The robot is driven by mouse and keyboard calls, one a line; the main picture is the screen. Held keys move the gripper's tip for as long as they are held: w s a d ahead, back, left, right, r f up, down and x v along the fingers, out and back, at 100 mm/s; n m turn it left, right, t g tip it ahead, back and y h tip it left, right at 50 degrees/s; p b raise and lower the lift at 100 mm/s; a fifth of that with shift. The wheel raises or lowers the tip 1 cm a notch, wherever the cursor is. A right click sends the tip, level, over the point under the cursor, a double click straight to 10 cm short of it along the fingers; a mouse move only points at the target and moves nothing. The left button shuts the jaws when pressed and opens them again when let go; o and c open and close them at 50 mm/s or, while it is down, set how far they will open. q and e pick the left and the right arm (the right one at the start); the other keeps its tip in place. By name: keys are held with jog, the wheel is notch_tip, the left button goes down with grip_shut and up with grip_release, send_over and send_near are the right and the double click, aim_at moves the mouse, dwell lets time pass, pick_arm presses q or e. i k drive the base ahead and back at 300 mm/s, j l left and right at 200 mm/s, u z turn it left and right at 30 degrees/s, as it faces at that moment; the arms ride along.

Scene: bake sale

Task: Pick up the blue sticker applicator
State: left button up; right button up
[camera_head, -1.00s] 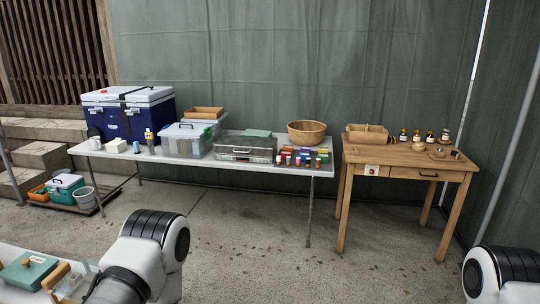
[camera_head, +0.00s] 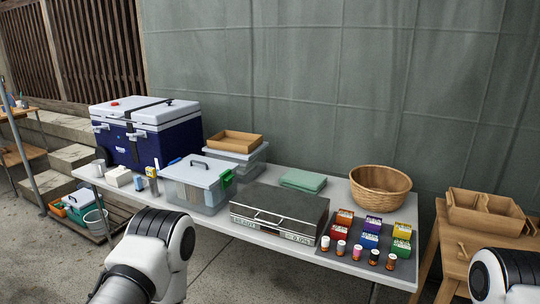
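I cannot pick out a blue sticker applicator for certain. A small blue patch (camera_head: 173,162) shows at the left end of the clear lidded box (camera_head: 198,182), too small to identify. Upper parts of both my arms show at the bottom left and bottom right. Neither gripper is in view.
A long white table (camera_head: 218,218) holds a blue cooler (camera_head: 150,143), a silver case (camera_head: 280,213), a green folded cloth (camera_head: 303,180) and a wicker basket (camera_head: 380,188). A wooden table with a divided wooden tray (camera_head: 490,213) stands at right. Bare floor shows in front.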

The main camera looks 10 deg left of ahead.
aim_at(140, 182)
jog(key=i+j+u, duration=0.25)
jog(key=u, duration=0.15)
jog(key=i+j+u, duration=0.1)
jog(key=i+u, duration=0.25)
jog(key=i, duration=0.15)
jog(key=i+u, duration=0.8)
jog(key=z, duration=0.2)
jog(key=i+j+z, duration=0.2)
jog(key=z, duration=0.15)
jog(key=i+j+z, duration=0.75)
jog(key=k, duration=0.1)
